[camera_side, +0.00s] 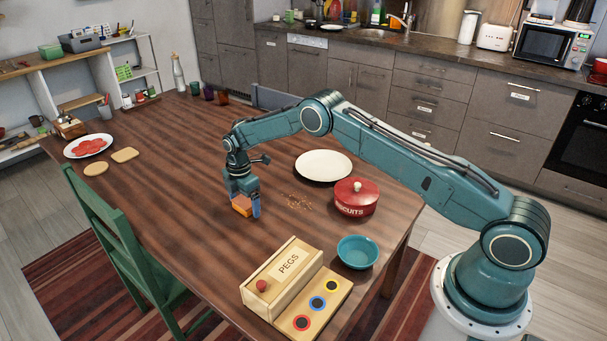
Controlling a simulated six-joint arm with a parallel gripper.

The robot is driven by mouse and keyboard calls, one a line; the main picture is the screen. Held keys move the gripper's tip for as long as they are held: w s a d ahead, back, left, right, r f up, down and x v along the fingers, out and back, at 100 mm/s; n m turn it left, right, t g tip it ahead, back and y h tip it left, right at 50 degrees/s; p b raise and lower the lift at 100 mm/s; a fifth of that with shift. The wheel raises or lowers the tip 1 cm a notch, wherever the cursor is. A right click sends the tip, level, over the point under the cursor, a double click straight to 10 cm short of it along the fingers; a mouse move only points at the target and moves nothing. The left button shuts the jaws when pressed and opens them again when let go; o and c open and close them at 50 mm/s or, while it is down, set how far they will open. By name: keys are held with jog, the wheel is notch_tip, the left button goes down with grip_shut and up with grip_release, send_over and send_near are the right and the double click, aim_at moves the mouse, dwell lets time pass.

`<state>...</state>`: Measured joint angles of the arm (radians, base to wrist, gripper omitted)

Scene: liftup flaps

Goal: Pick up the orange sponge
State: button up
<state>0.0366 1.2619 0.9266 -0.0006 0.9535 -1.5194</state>
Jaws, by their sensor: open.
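The orange sponge (241,206) is on the wooden table, left of the crumbs and right under my gripper (243,207). My gripper points down and its fingers are around or just beside the sponge. The fingers are open. One finger shows on the right side of the sponge; the other is mostly hidden. I cannot tell whether either finger touches it.
Crumbs (297,201) lie right of the sponge. A white plate (323,165), a red biscuit tin (356,197), a teal bowl (357,252) and a wooden pegs box (283,276) stand to the right and front. The table's left middle is clear.

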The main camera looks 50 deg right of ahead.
aim_at(244, 202)
dwell(0.4)
jog(key=c, duration=1.1)
jog(key=shift+o, duration=0.2)
jog(key=shift+r, duration=0.1)
notch_tip(244, 202, up, 20)
